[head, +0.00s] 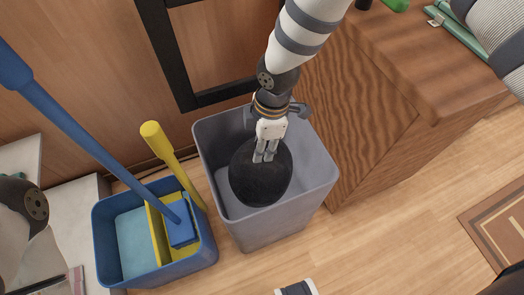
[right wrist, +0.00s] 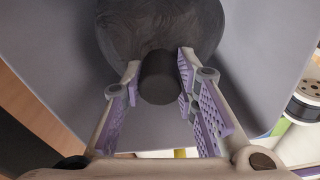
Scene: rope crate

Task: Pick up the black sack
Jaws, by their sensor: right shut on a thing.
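The black sack (head: 262,180) is a round, dark body inside the grey bin (head: 322,180), seen from above in the head view. My right gripper (head: 265,158) reaches down into the bin at the top of the sack. In the right wrist view the sack's body (right wrist: 170,25) fills the top, and its short dark neck (right wrist: 158,78) lies between the purple-padded fingers (right wrist: 158,90). The right gripper is shut on this neck. I cannot tell whether the sack touches the bin's floor.
A blue mop bucket (head: 140,275) with a yellow wringer and long handles stands left of the bin. A wooden cabinet (head: 370,120) stands close on the right. A black-framed panel (head: 180,60) is behind.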

